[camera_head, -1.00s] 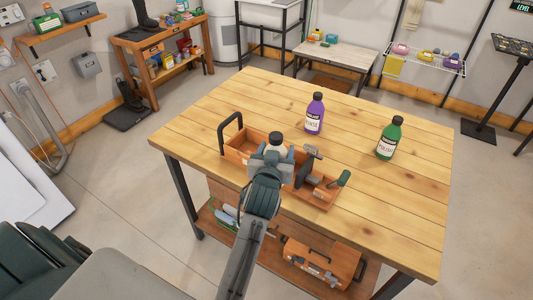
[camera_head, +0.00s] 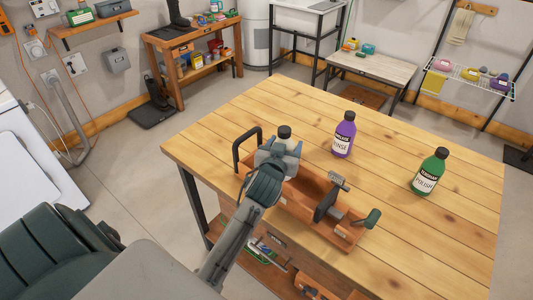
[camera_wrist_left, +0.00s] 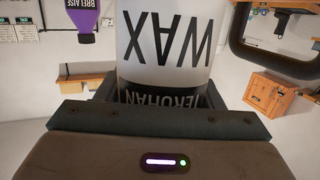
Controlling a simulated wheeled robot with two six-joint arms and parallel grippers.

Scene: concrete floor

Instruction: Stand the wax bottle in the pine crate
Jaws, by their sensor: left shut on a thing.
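My left gripper (camera_head: 278,152) is shut on the wax bottle (camera_head: 284,132), a pale bottle with a dark cap. In the left wrist view its label (camera_wrist_left: 165,40) reads WAX upside down. The pine crate (camera_head: 296,208) is a long wooden box on the table with a black loop handle (camera_head: 240,149) at its left end. The gripper and bottle are over the crate's left part in the head view. The gripper hides the bottle's base and that part of the crate, so I cannot tell its height above the crate floor. My right gripper is out of view.
A purple bottle (camera_head: 344,138) and a green bottle (camera_head: 428,173) stand behind and to the right.

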